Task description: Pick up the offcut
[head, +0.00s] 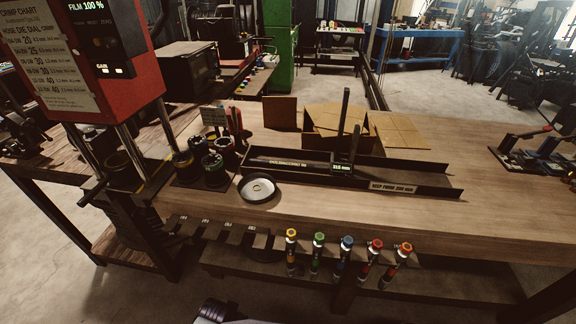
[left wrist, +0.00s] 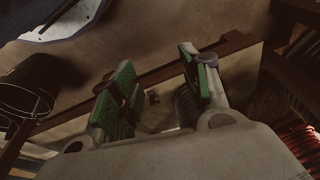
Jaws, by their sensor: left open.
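I cannot pick out the offcut with certainty in either view. In the left wrist view my left gripper (left wrist: 152,82) is open, its two green-padded fingers apart with nothing held between them. A small dark piece (left wrist: 153,97) shows in the gap beyond the fingers, too blurred to name. A dark ribbed round shape (left wrist: 184,106) shows beside the right-hand finger, partly hidden by it. In the head view a long dark measuring tray (head: 405,187) lies on the wooden bench (head: 455,212).
A round pale dish (head: 258,188) sits at the tray's left end. Dark die cups (head: 214,170) stand near the red crimper (head: 110,75). A cardboard box (head: 325,125) is behind the tray. Several coloured-banded hose pieces (head: 346,258) hang at the bench's front edge. The bench's right part has clear room.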

